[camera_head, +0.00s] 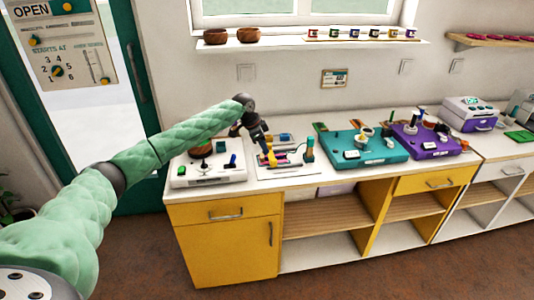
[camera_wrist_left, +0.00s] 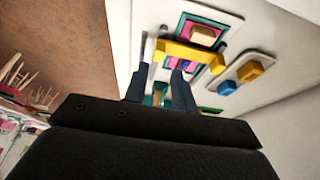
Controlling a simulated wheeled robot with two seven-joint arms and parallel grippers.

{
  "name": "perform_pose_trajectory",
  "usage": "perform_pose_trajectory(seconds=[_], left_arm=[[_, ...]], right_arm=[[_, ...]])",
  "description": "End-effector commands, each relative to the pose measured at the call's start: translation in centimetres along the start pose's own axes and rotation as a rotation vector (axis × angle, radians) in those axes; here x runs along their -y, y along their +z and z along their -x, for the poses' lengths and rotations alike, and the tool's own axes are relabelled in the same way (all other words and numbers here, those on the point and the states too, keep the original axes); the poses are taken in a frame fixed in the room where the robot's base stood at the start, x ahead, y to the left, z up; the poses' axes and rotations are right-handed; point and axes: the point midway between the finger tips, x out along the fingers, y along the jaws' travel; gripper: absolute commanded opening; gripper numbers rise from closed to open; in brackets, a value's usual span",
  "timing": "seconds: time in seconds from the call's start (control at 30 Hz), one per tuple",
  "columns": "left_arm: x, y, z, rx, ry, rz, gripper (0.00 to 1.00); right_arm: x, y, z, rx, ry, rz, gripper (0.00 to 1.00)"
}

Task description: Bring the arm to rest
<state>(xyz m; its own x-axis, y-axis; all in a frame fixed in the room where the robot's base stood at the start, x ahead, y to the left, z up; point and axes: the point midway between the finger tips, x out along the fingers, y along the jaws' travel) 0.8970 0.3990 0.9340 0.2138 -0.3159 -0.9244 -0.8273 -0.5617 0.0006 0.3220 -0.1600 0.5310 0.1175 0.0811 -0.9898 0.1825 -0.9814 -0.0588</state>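My left arm (camera_head: 150,155) reaches in from the left in the head view, stretched over the counter. Its dark left gripper (camera_head: 262,137) hangs above the white board with pink, yellow and teal parts (camera_head: 284,171). In the left wrist view the two fingers of the left gripper (camera_wrist_left: 163,72) stand apart, with no object seen clamped between them. A yellow bar-shaped piece (camera_wrist_left: 190,52) shows past the fingertips; I cannot tell whether they touch it. My right gripper is in neither view.
A white board with knobs (camera_head: 208,174) lies left of the gripper. A teal board (camera_head: 365,150) and a purple board (camera_head: 428,145) lie to the right. The yellow cabinet (camera_head: 222,245) is below the counter. A shelf with wooden bowls (camera_head: 248,35) is above.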

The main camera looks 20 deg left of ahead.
Motion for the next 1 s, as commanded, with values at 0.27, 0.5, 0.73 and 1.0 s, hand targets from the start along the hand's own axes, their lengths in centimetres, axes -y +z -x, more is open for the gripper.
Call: perform_pose_trajectory(seconds=[0.27, 0.5, 0.73, 1.0], left_arm=[[0.0, 0.0, 0.7, -0.001, 0.0, 0.0, 0.26], [0.0, 0.0, 0.7, -0.001, 0.0, 0.0, 0.26], [0.0, 0.0, 0.6, -0.001, 0.0, 0.027, 0.26], [1.4, 0.6, 0.9, 0.041, -0.096, 0.156, 0.26]], right_arm=[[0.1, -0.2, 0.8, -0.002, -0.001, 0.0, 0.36], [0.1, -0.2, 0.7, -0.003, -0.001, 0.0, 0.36], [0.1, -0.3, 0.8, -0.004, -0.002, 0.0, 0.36], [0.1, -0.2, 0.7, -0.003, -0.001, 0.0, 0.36]])
